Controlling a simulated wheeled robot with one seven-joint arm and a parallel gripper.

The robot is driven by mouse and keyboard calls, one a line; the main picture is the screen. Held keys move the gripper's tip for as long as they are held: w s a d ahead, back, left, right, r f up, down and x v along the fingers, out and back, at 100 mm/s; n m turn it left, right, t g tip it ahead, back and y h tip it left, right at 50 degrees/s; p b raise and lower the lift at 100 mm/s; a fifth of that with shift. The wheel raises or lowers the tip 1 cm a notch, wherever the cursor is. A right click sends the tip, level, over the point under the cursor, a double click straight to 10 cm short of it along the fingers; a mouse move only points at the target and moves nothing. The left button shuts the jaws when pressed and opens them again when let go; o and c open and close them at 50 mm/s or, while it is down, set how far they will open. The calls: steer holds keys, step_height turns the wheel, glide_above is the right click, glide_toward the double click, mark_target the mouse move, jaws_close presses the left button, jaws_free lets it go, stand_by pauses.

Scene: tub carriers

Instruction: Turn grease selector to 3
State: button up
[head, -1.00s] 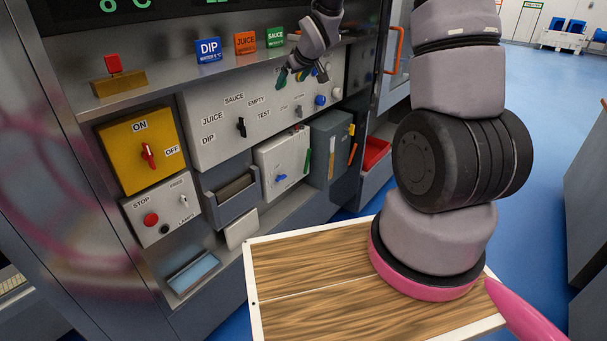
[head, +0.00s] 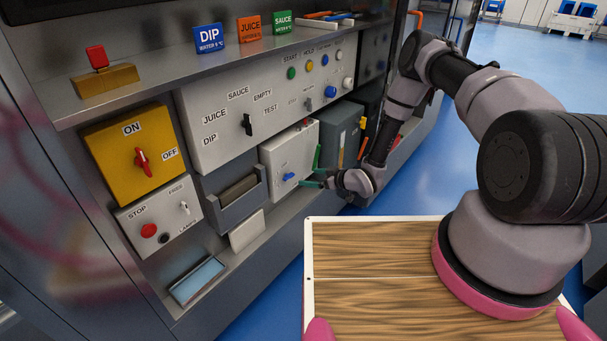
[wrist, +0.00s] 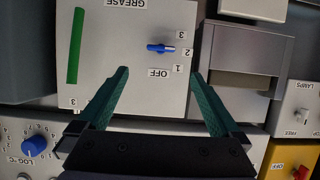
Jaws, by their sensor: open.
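The grease selector (wrist: 160,47) is a small blue lever on a white box (wrist: 120,30) marked GREASE, with OFF, 1, 2 and 3 around it. In the wrist view the lever lies nearly level, its right end near the 2. In the head view the blue selector (head: 289,177) is low on the white grease box (head: 283,153). My gripper (wrist: 160,74) is open and empty, its green fingers spread to either side of the selector's line in the wrist view. My gripper (head: 316,179) is just right of the selector in the head view, apparently not touching it.
A green bar (wrist: 76,45) is on the grease box. Left of the box in the head view is a grey tray (head: 238,195); right is a grey cabinet (head: 338,130). Above is a panel with a black selector (head: 247,125). A yellow ON/OFF switch box (head: 133,155) is further left.

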mark_target(289, 176)
steer(key=x, duration=1)
steer(key=shift+w+a+f, duration=0.2)
steer(key=shift+a+f, duration=0.05)
steer(key=shift+f, duration=0.05)
steer(key=c, duration=1.4)
